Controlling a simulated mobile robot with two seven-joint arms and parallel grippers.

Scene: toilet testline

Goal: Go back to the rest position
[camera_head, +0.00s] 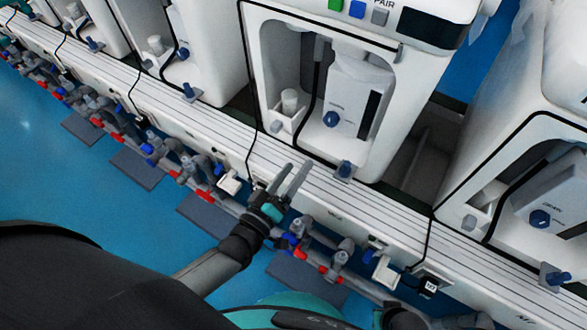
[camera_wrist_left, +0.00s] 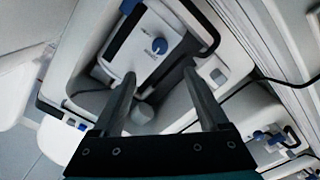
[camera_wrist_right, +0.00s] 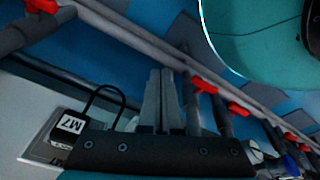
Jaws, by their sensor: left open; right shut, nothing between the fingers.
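My left gripper (camera_head: 289,181) is open and empty in the head view. It is over the front edge of the white ribbed bench, in front of the middle white unit. In the left wrist view the two fingers of the left gripper (camera_wrist_left: 157,92) stand apart, with the unit's recess and its blue knob beyond them. My right gripper (camera_wrist_right: 161,88) shows in the right wrist view with its fingers together and nothing between them. It is near the pipes at the bench front. In the head view the right fingertips cannot be made out.
The middle white unit (camera_head: 430,75) stands on the bench (camera_head: 300,152), with similar units on both sides. Grey pipes with red handles (camera_head: 205,196) and blue valves run along the bench front. A black cable with an M7 label (camera_wrist_right: 70,124) is close to my right gripper. The blue floor (camera_head: 60,165) is open at left.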

